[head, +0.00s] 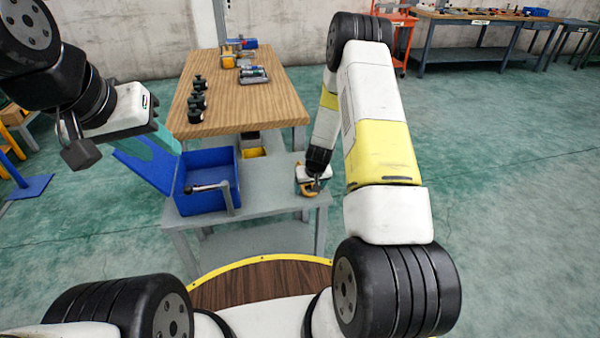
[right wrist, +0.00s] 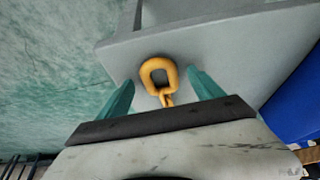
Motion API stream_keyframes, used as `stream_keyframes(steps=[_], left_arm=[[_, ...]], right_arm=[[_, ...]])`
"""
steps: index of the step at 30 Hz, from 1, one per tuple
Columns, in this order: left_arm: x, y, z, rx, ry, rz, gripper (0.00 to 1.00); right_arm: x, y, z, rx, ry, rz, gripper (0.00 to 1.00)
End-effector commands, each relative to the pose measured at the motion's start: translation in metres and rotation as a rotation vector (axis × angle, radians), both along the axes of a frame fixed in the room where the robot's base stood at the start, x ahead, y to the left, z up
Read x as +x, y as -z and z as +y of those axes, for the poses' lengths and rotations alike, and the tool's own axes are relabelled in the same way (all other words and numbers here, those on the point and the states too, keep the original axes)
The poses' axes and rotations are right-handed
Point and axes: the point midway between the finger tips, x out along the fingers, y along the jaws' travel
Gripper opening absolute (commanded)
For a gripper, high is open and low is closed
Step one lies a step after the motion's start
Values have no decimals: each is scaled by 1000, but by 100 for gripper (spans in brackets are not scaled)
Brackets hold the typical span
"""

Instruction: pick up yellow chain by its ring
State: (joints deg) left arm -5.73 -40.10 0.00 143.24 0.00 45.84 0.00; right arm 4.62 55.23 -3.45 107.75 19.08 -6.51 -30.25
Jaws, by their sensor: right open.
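The yellow chain (head: 309,189) is at the right end of the grey table, partly hidden by my right gripper in the head view. In the right wrist view its thick, rounded ring (right wrist: 147,80) shows against the grey surface, with a smaller link (right wrist: 167,100) below it, running out of sight behind the gripper body. My right gripper (head: 313,183) is open. In the right wrist view its teal fingers (right wrist: 161,76) stand either side of the ring, with a gap on both sides.
A small yellow bin (head: 253,153) is behind. A wooden table (head: 265,97) with dark parts stands farther back. Open floor lies to the right.

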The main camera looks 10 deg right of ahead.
Motion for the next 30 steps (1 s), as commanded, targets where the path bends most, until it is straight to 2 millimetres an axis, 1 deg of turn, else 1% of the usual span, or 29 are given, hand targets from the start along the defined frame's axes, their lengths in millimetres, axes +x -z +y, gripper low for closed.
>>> stream_keyframes(steps=[2, 5, 6, 11, 12, 14, 25, 30], left_arm=[[0, 0, 0, 0, 0, 0, 36], [0, 0, 0, 0, 0, 0, 36], [0, 0, 0, 0, 0, 0, 36], [0, 0, 0, 0, 0, 0, 36], [0, 0, 0, 0, 0, 0, 36], [0, 0, 0, 0, 0, 0, 36], [0, 0, 0, 0, 0, 0, 36], [0, 0, 0, 0, 0, 0, 36]], right_arm=[[0, 0, 0, 0, 0, 0, 76], [0, 0, 0, 0, 0, 0, 58], [0, 0, 0, 0, 0, 0, 51], [0, -1, 0, 0, 0, 0, 19], [0, -1, 0, 0, 0, 0, 11], [0, -1, 0, 0, 0, 0, 0], [1, -2, 0, 0, -1, -2, 0], [1, -11, 0, -1, -1, -4, 0]])
